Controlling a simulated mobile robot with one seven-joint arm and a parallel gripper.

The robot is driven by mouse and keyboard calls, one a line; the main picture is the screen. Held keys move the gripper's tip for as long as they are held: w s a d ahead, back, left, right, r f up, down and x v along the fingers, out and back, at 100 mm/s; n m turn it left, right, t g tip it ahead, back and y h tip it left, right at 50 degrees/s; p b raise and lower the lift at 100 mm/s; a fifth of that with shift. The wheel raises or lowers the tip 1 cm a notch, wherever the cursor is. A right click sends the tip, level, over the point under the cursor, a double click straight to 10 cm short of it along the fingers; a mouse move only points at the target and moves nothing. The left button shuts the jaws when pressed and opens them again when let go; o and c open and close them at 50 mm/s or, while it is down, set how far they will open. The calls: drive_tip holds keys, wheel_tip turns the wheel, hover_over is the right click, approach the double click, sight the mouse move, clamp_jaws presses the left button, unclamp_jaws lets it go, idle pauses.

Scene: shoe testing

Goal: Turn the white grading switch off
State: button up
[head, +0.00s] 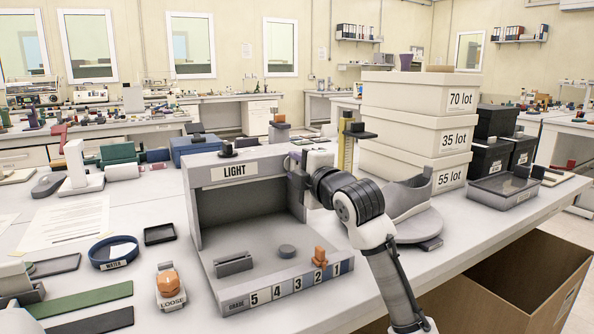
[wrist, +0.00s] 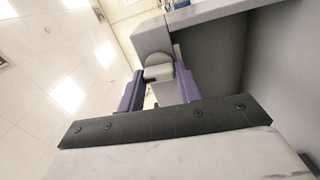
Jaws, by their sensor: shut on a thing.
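The grey booth labelled LIGHT (head: 270,161) stands on the table, with a numbered strip along its front edge. In the wrist view, a pale grey-white rounded piece (wrist: 159,73), which looks like the white grading switch, sits against a grey block (wrist: 152,38) at the booth. My gripper (wrist: 160,90) has purple fingers on both sides of this piece and is shut on it. In the head view my wrist is at the booth's upper right corner, and my arm hides the fingertips and the switch. I cannot tell the switch's position.
An orange piece (head: 320,255) stands at the front right of the booth floor. Stacked lot boxes (head: 412,135) and a grey shoe-shaped piece (head: 408,197) stand right of my arm. An open cardboard box (head: 510,285) is below the table's right edge.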

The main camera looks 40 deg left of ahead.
drive_tip(key=shift+n, duration=0.5)
drive_tip(key=o, duration=0.9)
drive_tip(key=shift+o, duration=0.2)
drive_tip(key=b+v, duration=0.2)
drive_tip(key=v, duration=1.2)
drive_tip(key=shift+a, duration=0.15)
